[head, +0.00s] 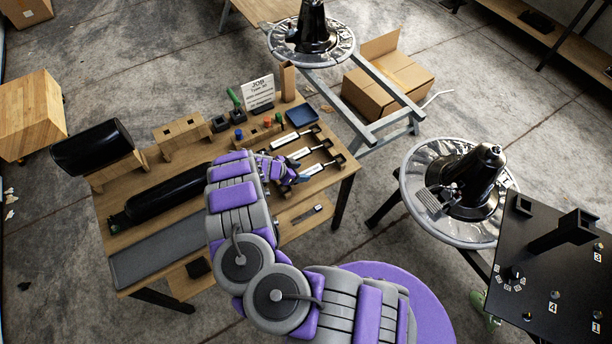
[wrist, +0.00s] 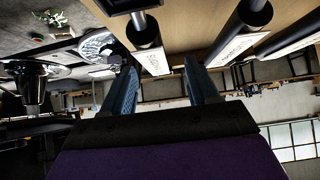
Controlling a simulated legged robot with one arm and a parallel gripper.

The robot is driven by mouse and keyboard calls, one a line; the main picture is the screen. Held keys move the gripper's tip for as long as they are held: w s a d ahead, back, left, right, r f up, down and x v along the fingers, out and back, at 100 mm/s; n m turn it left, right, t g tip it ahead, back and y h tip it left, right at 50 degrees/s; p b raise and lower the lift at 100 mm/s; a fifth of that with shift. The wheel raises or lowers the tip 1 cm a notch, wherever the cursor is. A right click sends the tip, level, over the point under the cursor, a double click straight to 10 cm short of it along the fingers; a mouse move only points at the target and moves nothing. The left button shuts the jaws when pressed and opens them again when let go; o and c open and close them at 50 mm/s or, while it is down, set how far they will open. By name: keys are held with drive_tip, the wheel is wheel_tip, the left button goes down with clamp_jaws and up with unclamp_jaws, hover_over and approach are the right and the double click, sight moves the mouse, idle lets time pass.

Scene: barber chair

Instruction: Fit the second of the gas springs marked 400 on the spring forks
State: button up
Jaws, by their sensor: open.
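Several gas springs lie side by side on the wooden workbench, black with white labels; I see an upper one (head: 292,139), a middle one (head: 303,153) and a lower one (head: 315,169). The label figures are too small to read surely. My gripper (head: 299,178) is open by the left end of the lower spring. In the wrist view my gripper (wrist: 161,66) has its two blue fingers apart, with one labelled spring (wrist: 153,61) showing between the tips; I cannot tell whether they touch it. Two more springs (wrist: 235,47) show to the right. I cannot make out the spring forks.
The workbench (head: 122,245) also carries a black cylinder (head: 165,195), wooden blocks (head: 183,132), a blue tray (head: 302,115) and a job sign (head: 257,91). Chair bases stand at the back (head: 283,45) and right (head: 420,215). A black plate (head: 535,290) is at lower right.

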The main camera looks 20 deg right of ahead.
sight(310, 172)
drive_tip(key=d+f, duration=0.2)
drive_tip(key=d, duration=0.1)
drive_tip(key=shift+w+d, duration=0.2)
drive_tip(key=shift+d, duration=0.55)
drive_tip(key=shift+a, duration=0.8)
drive_tip(key=c, duration=0.3)
drive_tip(key=shift+a, duration=0.4)
drive_tip(key=c, duration=0.3)
drive_tip(key=shift+d, duration=0.85)
clamp_jaws()
